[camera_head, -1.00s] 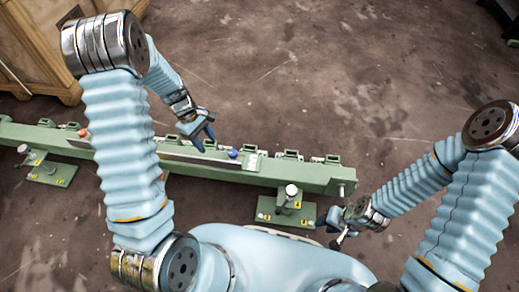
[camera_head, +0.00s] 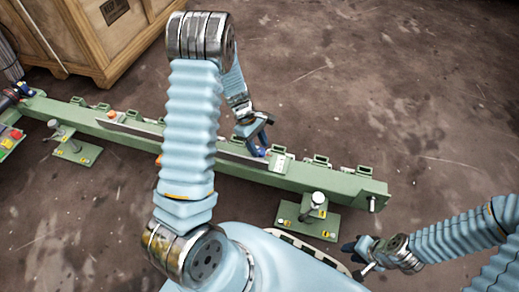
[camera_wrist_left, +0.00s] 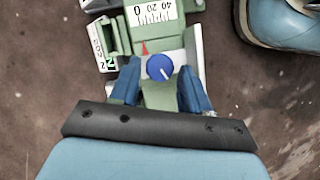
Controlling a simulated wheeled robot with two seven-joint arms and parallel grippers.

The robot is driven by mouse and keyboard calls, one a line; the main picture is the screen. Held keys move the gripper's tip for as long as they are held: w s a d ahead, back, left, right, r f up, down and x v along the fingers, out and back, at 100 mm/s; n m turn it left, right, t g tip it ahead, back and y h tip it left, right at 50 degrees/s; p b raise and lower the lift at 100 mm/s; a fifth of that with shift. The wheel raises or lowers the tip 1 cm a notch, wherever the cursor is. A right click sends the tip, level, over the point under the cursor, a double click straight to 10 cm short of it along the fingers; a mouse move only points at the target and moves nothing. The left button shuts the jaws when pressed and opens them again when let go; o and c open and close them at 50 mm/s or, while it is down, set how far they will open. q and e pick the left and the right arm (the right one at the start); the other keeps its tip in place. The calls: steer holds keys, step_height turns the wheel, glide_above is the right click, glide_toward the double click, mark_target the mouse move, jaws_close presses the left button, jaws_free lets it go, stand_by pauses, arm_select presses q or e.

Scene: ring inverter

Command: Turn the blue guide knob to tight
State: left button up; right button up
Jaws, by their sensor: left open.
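The blue guide knob (camera_wrist_left: 159,67) shows in the left wrist view, with a white pointer line on its face, beside a white scale (camera_wrist_left: 150,14) and a red pointer. In the head view the knob is mostly hidden by my left gripper (camera_head: 262,146), which is over the green rail (camera_head: 235,165). In the left wrist view the open left fingers (camera_wrist_left: 160,90) stand on either side of the knob, with gaps, not visibly touching it. My right gripper (camera_head: 358,256) is low at the right, away from the rail; its jaws are too small to tell.
The green rail runs across the view on feet with yellow-marked base plates (camera_head: 308,220). A wooden crate (camera_head: 95,35) stands at the back left. An orange knob (camera_head: 112,114) sits farther left on the rail. The floor at the right is clear.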

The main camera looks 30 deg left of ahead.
arm_select(q)
steer(key=shift+d+f, duration=0.25)
steer(key=shift+f, duration=0.35)
steer(key=c, duration=0.8)
steer(key=shift+o, duration=0.2)
